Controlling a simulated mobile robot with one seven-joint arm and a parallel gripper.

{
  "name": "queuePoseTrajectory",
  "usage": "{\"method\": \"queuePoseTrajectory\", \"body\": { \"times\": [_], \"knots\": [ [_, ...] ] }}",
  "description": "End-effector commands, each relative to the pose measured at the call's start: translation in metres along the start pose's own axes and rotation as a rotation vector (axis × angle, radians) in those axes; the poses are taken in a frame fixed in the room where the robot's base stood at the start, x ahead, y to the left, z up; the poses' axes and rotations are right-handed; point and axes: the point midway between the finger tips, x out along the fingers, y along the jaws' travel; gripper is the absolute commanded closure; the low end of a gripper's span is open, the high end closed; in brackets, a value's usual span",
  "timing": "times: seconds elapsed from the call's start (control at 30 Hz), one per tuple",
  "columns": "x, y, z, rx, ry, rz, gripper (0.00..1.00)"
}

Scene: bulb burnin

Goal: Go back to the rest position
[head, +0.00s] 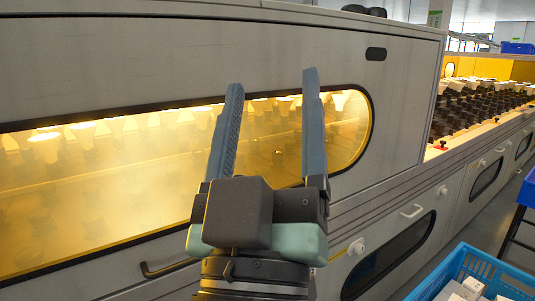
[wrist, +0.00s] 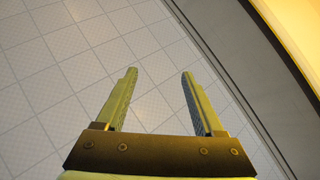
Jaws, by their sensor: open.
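My gripper (head: 269,82) is raised in front of the long grey burn-in machine (head: 215,60). Its two fingers point up and stand wide apart, with nothing between them. In the wrist view my gripper (wrist: 158,73) is also open and empty, above a pale tiled floor. Behind the fingers in the head view is a long window (head: 90,180) glowing yellow, with several lit bulbs behind it. My gripper hides part of the window.
A blue crate (head: 513,277) with white boxes (head: 470,288) stands at the lower right. Further right, the machine's open stretch carries rows of dark sockets (head: 470,112). The machine front has handles (head: 412,211) and white knobs (head: 357,247). Tiled floor (wrist: 50,70) shows clear in the wrist view.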

Motion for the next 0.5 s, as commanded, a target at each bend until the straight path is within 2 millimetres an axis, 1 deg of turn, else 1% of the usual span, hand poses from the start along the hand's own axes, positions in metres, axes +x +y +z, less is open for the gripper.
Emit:
{"method": "queuePoseTrajectory", "body": {
  "times": [0.03,0.07,0.1,0.17,0.2,0.23,0.27,0.37,0.5],
  "knots": [
    [0.021,0.014,-0.037,0.084,0.038,0.001,0.3],
    [0.028,0.018,-0.052,0.134,0.056,-0.004,0.3],
    [0.035,0.025,-0.071,0.197,0.08,-0.013,0.3],
    [0.046,0.033,-0.1,0.286,0.114,-0.031,0.3],
    [0.052,0.038,-0.119,0.343,0.138,-0.046,0.3],
    [0.056,0.039,-0.126,0.363,0.14,-0.054,0.3],
    [0.06,0.039,-0.127,0.356,0.131,-0.054,0.3],
    [0.075,0.043,-0.142,0.351,0.129,-0.053,0.3],
    [0.098,0.051,-0.169,0.349,0.129,-0.052,0.3]
  ]
}}
